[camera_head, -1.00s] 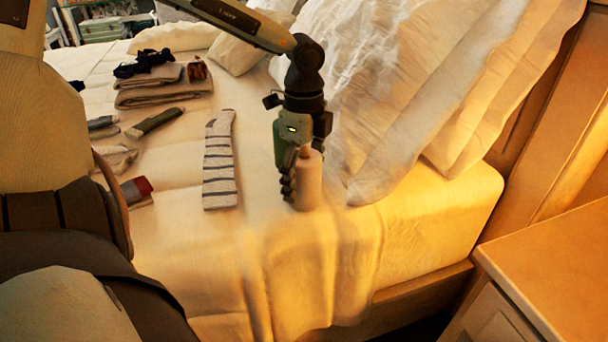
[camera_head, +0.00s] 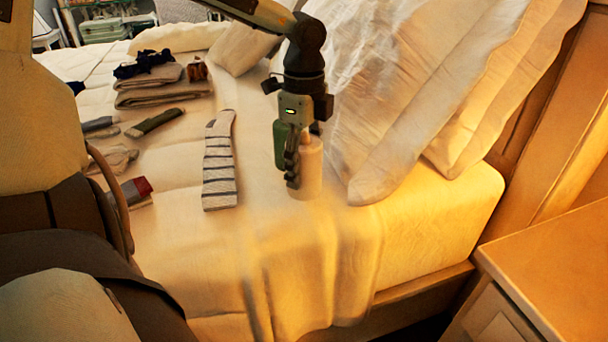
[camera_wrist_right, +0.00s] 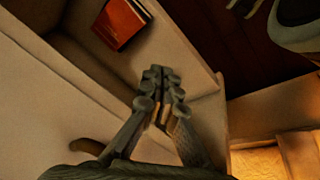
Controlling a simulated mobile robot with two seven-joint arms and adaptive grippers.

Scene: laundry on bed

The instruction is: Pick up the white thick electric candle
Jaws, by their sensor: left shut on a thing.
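The white thick electric candle (camera_head: 312,168) is upright at the near edge of the bed, in the head view. My left gripper (camera_head: 296,165) is shut on it; its dark fingers cover the candle's left side. I cannot tell whether the candle's base is clear of the sheet. My right gripper (camera_wrist_right: 161,80) shows in the right wrist view, with its fingertips together and nothing between them.
A striped sock (camera_head: 219,165) lies left of the candle on the bed (camera_head: 265,245). Folded clothes (camera_head: 150,88) and several socks lie farther left. Pillows (camera_head: 390,120) stand right behind the candle. A wooden nightstand (camera_head: 555,255) is at the right. A red book (camera_wrist_right: 122,22) shows in the right wrist view.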

